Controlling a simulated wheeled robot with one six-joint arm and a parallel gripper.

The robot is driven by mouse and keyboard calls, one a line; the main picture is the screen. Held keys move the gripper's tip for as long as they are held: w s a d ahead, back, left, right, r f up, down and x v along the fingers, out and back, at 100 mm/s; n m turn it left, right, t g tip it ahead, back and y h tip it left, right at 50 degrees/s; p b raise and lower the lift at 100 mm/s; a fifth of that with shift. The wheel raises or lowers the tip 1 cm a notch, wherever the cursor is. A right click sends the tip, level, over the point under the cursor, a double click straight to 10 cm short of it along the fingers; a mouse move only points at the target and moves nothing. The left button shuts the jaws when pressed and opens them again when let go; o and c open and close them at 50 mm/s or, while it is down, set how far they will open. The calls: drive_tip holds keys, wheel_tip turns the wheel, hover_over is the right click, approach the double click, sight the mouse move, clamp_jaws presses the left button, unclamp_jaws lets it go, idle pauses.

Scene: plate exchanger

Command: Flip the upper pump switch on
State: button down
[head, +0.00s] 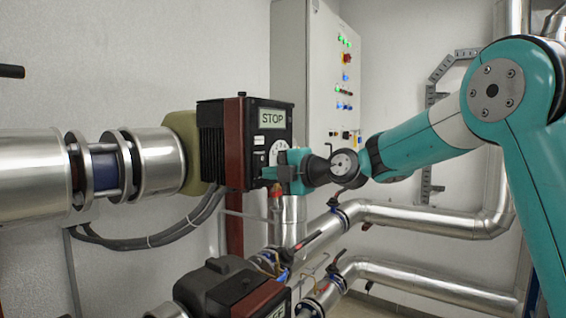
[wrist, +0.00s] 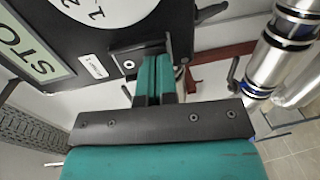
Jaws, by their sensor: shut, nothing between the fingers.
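The upper pump (head: 222,140) is a black and dark red box with a "STOP" display (head: 272,118). In the wrist view its black front panel (wrist: 120,35) fills the upper left, with the display (wrist: 30,50) and a white dial (wrist: 100,10) marked 1 and 2. My gripper (head: 268,173) is at the lower part of this front. In the wrist view its teal fingers (wrist: 153,65) are shut together and empty, at a small dark switch plate (wrist: 128,64) with a round fitting. The fingers cover part of it, so I cannot tell the switch's position or whether they touch it.
A lower pump (head: 225,285) sits below, with silver pipes (head: 390,215) and valve handles to its right. A large silver pipe (head: 35,165) joins the upper pump from the left. A grey control cabinet (head: 315,60) with lit buttons stands behind.

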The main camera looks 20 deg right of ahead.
idle(0.3)
drive_tip(key=t+y+b, duration=0.1)
drive_tip(key=b, duration=0.5)
drive_tip(key=t+b, duration=0.1)
drive_tip(key=b, duration=0.5)
drive_tip(key=shift+w+a+y, duration=0.15)
drive_tip(key=shift+w+y, duration=0.1)
drive_tip(key=shift+y, duration=0.15)
drive_tip(key=shift+t, duration=0.3)
drive_tip(key=shift+f+b, duration=0.1)
drive_tip(key=shift+b, duration=0.45)
